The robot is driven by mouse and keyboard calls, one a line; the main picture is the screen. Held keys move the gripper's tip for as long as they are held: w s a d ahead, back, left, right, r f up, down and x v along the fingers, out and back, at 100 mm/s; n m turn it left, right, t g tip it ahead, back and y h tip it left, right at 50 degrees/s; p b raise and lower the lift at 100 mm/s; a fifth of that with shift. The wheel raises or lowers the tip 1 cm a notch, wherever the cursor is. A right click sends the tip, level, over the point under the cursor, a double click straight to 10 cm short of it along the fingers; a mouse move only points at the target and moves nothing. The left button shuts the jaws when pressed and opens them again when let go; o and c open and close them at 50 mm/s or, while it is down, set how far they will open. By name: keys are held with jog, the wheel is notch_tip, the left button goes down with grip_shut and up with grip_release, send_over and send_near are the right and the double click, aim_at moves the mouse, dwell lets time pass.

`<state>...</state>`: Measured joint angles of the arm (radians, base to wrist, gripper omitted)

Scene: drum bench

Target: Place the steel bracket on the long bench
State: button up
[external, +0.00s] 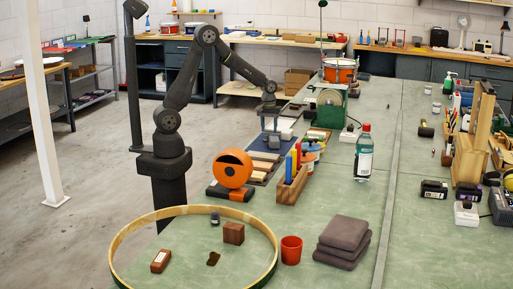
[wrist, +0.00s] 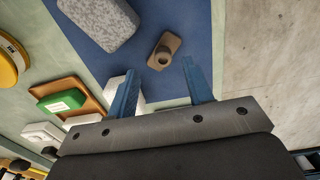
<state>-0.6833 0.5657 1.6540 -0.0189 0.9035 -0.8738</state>
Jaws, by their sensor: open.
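I cannot clearly identify the steel bracket in either view. My gripper (wrist: 158,68) is open and empty above a blue mat (wrist: 228,60). A small brown piece with a raised round part (wrist: 165,50) lies on the mat, just beyond the fingertips. A speckled grey block (wrist: 102,22) lies on the mat to its left. A white thing (wrist: 137,102) is partly hidden behind the left finger.
On the bench stand an orange round device (external: 233,168), a wooden pen block (external: 291,190), a clear bottle (external: 364,152), a green machine (external: 331,103) and folded grey cloths (external: 343,240). A large hoop (external: 125,236) lies at the front. The bench's middle right is mostly clear.

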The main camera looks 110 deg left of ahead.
notch_tip(320, 180, down, 4)
jog(key=shift+s+r, duration=0.15)
grip_shut()
jog(key=shift+r, duration=0.15)
